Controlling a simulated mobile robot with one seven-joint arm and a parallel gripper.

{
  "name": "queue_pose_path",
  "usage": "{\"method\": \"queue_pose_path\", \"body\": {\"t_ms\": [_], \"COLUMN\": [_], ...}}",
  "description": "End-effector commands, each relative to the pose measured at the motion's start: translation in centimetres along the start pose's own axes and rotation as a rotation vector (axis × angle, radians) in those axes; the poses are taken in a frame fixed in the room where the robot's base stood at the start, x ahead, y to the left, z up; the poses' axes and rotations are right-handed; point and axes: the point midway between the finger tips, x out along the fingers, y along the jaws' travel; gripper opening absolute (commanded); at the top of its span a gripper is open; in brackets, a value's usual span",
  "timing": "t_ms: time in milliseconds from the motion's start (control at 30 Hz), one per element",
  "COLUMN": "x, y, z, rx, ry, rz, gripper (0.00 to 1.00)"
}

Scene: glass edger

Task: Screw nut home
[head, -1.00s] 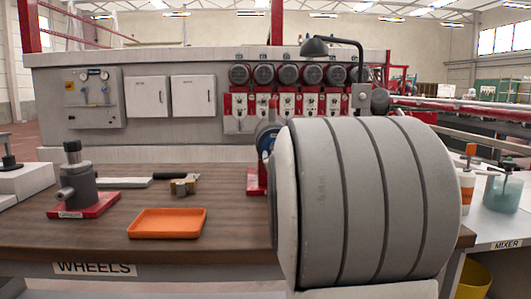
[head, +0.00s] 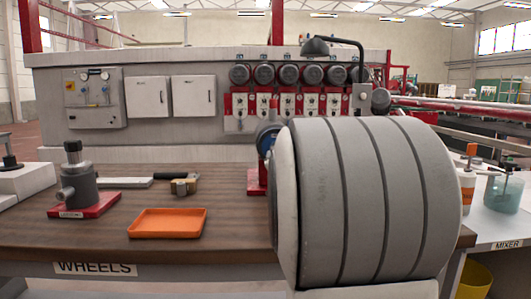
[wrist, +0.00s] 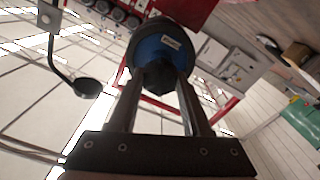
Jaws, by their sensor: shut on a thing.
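A dark, faceted nut (wrist: 158,76) shows in the wrist view, in front of a round blue part (wrist: 160,48) with a small white label. My gripper (wrist: 160,85) has its two fingers on either side of the nut and is shut on it. The nut lies against the middle of the blue part; its thread and any gap behind it are hidden. In the head view the blue part (head: 266,138) stands on a red bracket (head: 256,180), and my large grey arm link covers the nut and my gripper.
On the wooden bench (head: 110,235) are an orange tray (head: 168,223), a grey fixture on a red base (head: 80,185) and a brass-coloured tool (head: 184,184). A grey machine panel (head: 150,65) stands behind. A mixer table with a beaker (head: 503,192) is at right.

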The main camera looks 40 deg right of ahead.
Motion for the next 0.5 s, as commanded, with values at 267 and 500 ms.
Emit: {"method": "queue_pose_path", "body": {"t_ms": [267,500], "x": [0.01,0.03], "y": [0.03,0.02], "z": [0.00,-0.01], "rx": [0.164,0.450], "ry": [0.000,0.000], "rz": [0.001,0.000], "gripper": [0.00,0.00]}}
